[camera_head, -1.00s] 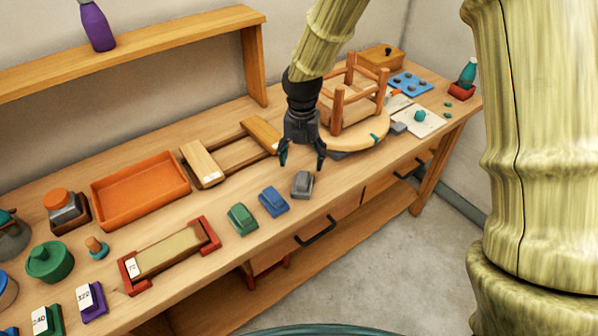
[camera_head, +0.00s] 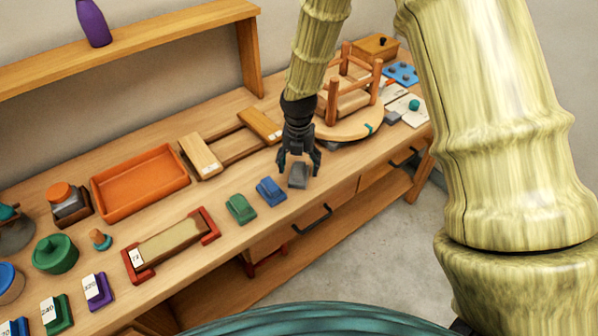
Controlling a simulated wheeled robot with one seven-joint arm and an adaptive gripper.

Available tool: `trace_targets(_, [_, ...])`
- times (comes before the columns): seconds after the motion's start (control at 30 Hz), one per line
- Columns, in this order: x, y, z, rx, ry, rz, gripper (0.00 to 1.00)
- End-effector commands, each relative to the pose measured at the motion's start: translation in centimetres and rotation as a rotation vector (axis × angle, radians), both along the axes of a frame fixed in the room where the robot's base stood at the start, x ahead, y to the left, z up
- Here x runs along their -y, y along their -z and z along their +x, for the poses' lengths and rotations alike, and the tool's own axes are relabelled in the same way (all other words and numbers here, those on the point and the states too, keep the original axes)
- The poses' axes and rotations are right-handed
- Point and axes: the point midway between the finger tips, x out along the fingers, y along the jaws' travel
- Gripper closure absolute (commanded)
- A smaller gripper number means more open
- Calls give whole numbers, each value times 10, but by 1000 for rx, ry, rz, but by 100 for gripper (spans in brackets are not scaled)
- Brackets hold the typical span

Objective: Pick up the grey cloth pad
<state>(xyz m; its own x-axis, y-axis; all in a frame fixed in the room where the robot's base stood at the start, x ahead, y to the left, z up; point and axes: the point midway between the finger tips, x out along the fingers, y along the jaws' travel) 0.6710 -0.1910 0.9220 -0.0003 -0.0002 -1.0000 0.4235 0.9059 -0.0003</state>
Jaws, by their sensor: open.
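The grey cloth pad (camera_head: 298,178) is a small rounded block near the front edge of the wooden workbench, at the right end of a row with a blue block and a green block. My gripper (camera_head: 299,167) is open and points down over the pad, with one finger to its left and one to its right. The fingers partly cover the pad's upper part. I cannot tell whether they touch it.
A blue block (camera_head: 270,191) sits close to the left of the pad, with a green block (camera_head: 240,208) beyond it. A small wooden stool (camera_head: 349,97) on a round board (camera_head: 352,129) stands behind to the right. An orange tray (camera_head: 140,181) lies left.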

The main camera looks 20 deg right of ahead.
Motion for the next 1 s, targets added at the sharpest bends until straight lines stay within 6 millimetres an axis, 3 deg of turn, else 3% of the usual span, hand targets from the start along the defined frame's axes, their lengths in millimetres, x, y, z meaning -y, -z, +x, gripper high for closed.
trace_targets(0.33, [1, 28, 2, 0, 0, 0, 26])
trace_targets(0.67, [1, 32, 2, 1, 0, 0, 26])
trace_targets(0.93, [1, 32, 1, 0, 0, 0, 73])
trace_targets(1.0, [1, 32, 1, 0, 0, 0, 76])
